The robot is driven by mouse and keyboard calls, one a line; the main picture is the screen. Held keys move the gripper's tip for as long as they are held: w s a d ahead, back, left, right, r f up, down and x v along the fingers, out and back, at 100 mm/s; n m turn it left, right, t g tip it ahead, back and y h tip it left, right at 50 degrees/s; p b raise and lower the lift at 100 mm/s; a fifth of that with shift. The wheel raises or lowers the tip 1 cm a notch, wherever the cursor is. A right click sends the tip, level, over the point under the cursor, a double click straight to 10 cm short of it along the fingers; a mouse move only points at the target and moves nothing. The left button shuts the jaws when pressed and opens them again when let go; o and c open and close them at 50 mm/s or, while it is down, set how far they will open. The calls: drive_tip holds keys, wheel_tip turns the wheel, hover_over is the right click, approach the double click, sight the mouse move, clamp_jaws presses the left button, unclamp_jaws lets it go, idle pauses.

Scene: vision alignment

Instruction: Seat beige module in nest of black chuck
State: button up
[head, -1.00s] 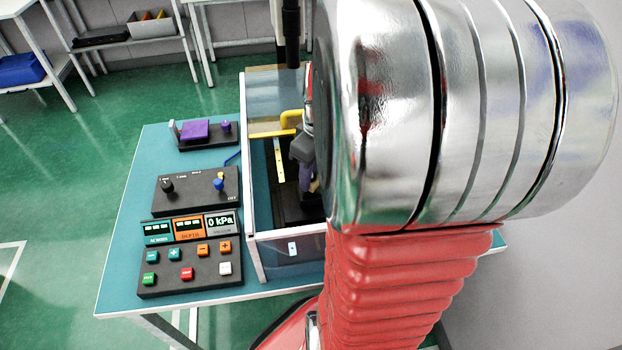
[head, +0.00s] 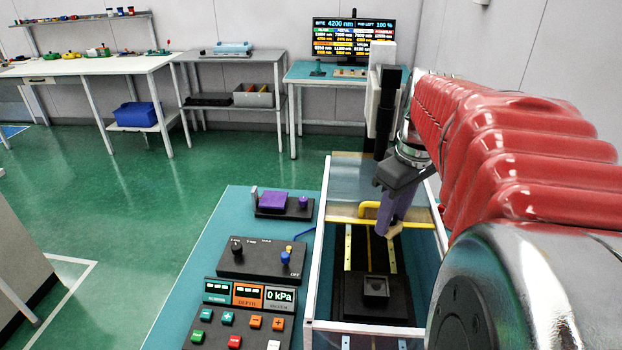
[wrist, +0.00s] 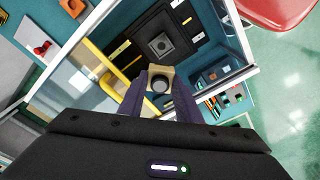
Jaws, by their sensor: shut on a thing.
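My gripper (head: 391,226) has purple fingers and points down inside the framed enclosure. It is shut on the beige module (head: 395,231), which hangs tilted between the fingertips in the head view. The module is apart from the chuck, above and behind the nest in the head view. The nest looks empty and also shows in the wrist view (wrist: 161,43).
A yellow bent bar (head: 366,207) crosses the enclosure just left of my gripper. White frame rails (head: 318,265) and clear walls surround the chuck. A control panel (head: 240,325) with a 0 kPa display and a black lever box (head: 262,259) stand left outside.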

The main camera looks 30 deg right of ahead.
sight(389, 235)
idle(0.5)
drive_tip(key=shift+n, duration=0.3)
drive_tip(key=f, duration=0.4)
drive_tip(key=shift+s+f, duration=0.2)
drive_tip(key=shift+f, duration=0.2)
wheel_tip(389, 235, down, 6)
drive_tip(key=n+y, duration=0.1)
drive_tip(key=n, duration=0.7)
drive_tip(key=shift+w+f+g, duration=0.2)
drive_tip(key=shift+g, duration=0.1)
drive_tip(key=shift+f, duration=0.15)
drive_tip(key=shift+f, duration=2.75)
drive_tip(key=shift+f, duration=0.75)
